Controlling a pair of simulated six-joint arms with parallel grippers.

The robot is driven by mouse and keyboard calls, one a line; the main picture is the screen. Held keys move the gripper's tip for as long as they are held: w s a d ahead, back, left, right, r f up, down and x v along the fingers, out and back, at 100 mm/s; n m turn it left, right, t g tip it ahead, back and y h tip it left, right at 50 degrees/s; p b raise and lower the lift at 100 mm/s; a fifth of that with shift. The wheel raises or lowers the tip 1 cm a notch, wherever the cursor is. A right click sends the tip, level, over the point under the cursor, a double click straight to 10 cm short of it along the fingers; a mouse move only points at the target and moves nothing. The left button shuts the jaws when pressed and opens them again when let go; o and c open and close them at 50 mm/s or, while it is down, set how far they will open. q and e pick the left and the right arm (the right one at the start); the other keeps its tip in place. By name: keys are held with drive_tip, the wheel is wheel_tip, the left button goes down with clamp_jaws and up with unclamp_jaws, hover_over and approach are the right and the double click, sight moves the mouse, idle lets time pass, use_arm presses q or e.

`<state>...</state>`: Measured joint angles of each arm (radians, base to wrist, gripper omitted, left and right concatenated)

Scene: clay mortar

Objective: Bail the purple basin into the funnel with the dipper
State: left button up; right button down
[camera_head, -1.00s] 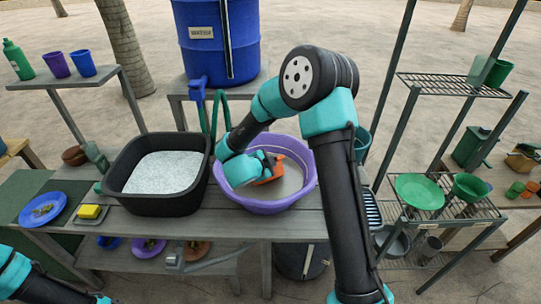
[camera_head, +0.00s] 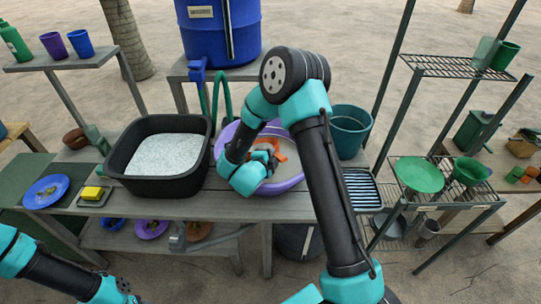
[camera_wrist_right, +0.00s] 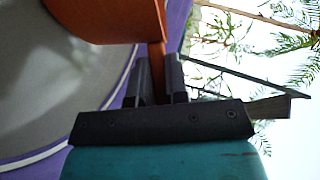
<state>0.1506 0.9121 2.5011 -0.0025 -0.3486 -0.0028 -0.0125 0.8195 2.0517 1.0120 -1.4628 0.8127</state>
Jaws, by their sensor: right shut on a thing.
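The purple basin (camera_head: 291,186) stands on the bench, with greyish contents inside, partly hidden by my right arm. My right gripper (camera_head: 266,158) is over the basin, shut on the handle of the orange dipper (camera_head: 280,148). In the right wrist view the dipper's cup (camera_wrist_right: 105,18) is above the jaws (camera_wrist_right: 160,80), with the basin's purple rim (camera_wrist_right: 125,85) behind it. I cannot see what the cup holds. A green cone-like vessel (camera_head: 471,171) on the right rack looks like the funnel. My left gripper (camera_head: 128,292) is low at bottom left; its jaws are unclear.
A black tub (camera_head: 155,186) of pale granules stands left of the basin. A teal bucket (camera_head: 349,130) stands right of it. A blue water barrel (camera_head: 215,40) is behind. A green plate (camera_head: 418,174) lies on the wire rack, with a gap between bench and rack.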

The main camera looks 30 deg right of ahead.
drive_tip(key=shift+s+d+r, duration=0.1)
drive_tip(key=shift+s+d, duration=0.15)
drive_tip(key=r, duration=0.3)
drive_tip(key=r+m+t+h, duration=0.1)
drive_tip(key=r, duration=0.1)
drive_tip(key=s+r+m, duration=0.1)
drive_tip(key=r, duration=0.2)
drive_tip(key=shift+s+r+t, duration=0.1)
drive_tip(key=shift+r+t, duration=0.25)
drive_tip(key=shift+t, duration=0.05)
drive_tip(key=shift+s+r+m+t+h, duration=0.2)
drive_tip(key=shift+r+m+t+h, duration=0.15)
drive_tip(key=shift+r+m, duration=0.4)
